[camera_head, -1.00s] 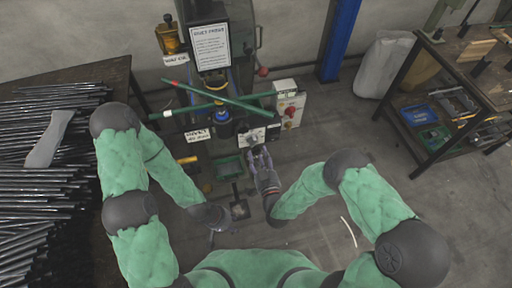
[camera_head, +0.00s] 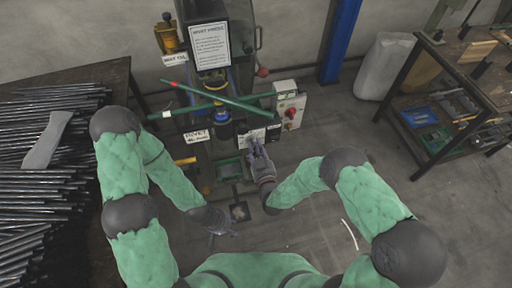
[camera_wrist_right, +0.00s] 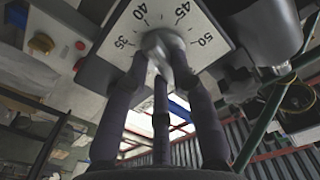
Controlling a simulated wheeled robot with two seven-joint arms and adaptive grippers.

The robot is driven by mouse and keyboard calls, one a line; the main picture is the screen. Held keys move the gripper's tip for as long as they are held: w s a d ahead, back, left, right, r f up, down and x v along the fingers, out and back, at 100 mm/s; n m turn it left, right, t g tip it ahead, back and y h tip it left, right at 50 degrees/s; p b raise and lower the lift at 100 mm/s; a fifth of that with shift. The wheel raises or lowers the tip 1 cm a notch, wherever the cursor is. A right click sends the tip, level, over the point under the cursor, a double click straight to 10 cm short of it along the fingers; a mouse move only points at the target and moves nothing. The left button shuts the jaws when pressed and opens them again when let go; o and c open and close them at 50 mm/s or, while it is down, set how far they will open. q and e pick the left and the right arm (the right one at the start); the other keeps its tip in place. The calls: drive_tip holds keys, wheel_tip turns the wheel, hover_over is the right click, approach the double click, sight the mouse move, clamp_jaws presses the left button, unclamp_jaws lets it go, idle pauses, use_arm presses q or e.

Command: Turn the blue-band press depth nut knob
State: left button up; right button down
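The press (camera_head: 222,90) stands at the centre of the head view, with a blue band (camera_head: 222,116) low on its column. Its white dial plate (camera_head: 252,138) is at the lower right of the column. In the right wrist view the dial (camera_wrist_right: 125,38) carries numbers from 35 to 50, and the grey depth nut knob (camera_wrist_right: 157,41) sits at its middle. My right gripper (camera_head: 254,145) is at the plate; its fingers (camera_wrist_right: 163,62) close in around the knob and touch it. My left gripper (camera_head: 218,226) hangs low, apart from the press; its opening is unclear.
Two green bars (camera_head: 215,100) cross in front of the press. A control box (camera_head: 290,105) with red buttons stands to its right. A green tray (camera_head: 229,168) lies below. A table with dark rods (camera_head: 40,200) is at left, a shelf cart (camera_head: 440,110) at right.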

drive_tip(key=shift+m, duration=0.4)
drive_tip(key=shift+f+m+b, duration=0.15)
drive_tip(key=shift+m+b, duration=0.7)
drive_tip(key=shift+m, duration=1.55)
drive_tip(key=c, duration=1)
unclamp_jaws()
drive_tip(key=shift+c, duration=0.2)
drive_tip(key=shift+s, duration=0.1)
drive_tip(key=v, duration=1.1)
drive_tip(key=shift+s, duration=0.4)
